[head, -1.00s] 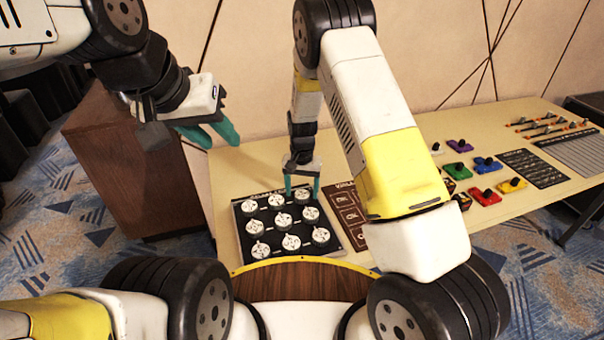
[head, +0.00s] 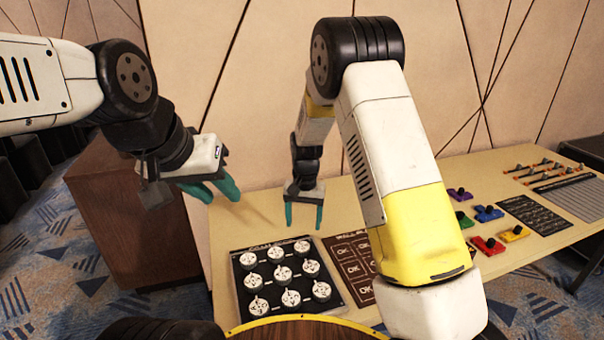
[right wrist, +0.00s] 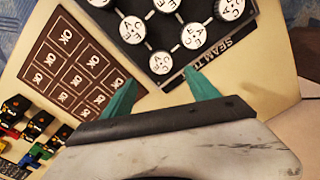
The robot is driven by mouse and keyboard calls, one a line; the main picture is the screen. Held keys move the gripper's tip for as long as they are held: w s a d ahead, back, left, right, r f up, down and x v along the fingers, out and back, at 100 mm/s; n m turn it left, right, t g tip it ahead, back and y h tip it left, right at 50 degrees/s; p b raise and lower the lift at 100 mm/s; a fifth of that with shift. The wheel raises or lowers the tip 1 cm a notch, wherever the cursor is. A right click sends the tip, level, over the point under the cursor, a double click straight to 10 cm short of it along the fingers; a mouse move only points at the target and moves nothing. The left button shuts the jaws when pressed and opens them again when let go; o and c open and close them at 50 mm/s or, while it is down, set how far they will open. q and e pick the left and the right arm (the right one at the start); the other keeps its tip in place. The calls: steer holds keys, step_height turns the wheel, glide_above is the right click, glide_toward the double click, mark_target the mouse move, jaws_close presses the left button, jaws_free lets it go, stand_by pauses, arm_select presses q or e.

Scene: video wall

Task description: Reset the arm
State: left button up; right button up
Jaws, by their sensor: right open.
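My right gripper (head: 304,214) hangs above the far part of the table (head: 238,222), beyond the dial board (head: 287,278). Its teal fingers point down and are apart, with nothing between them. In the right wrist view the fingers (right wrist: 163,92) are spread, with the dial board (right wrist: 160,72) beyond them. My left gripper (head: 212,186) is at the left, raised near the brown cabinet. Its two teal fingers are apart and empty.
The dial board carries several white round dials. A brown panel of marked squares (head: 352,268) lies beside it. Coloured switch blocks (head: 487,213), a black panel (head: 535,214) and a grey ribbed panel (head: 577,197) lie to the right. A brown cabinet (head: 130,220) stands left. A wall rises behind.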

steer(key=s+d+r+t+y, duration=0.1)
steer(key=s+d+r, duration=0.2)
steer(key=r, duration=0.4)
steer(key=s+d+r+t+y, duration=0.1)
steer(key=s+d+r, duration=0.15)
steer(key=r, duration=0.35)
steer(key=s+d+r+t, duration=0.1)
steer(key=s+d+r, duration=0.1)
steer(key=s+r, duration=0.35)
steer(key=s+d+r+n+t, duration=0.1)
steer(key=s+d+r, duration=0.2)
steer(key=s, duration=0.4)
steer(key=s+d+r+n+t, duration=0.1)
steer(key=s+d+r+t, duration=0.1)
steer(key=s+r, duration=0.4)
steer(key=shift+s+d, duration=0.65)
steer(key=shift+s, duration=0.5)
steer(key=shift+r, duration=0.1)
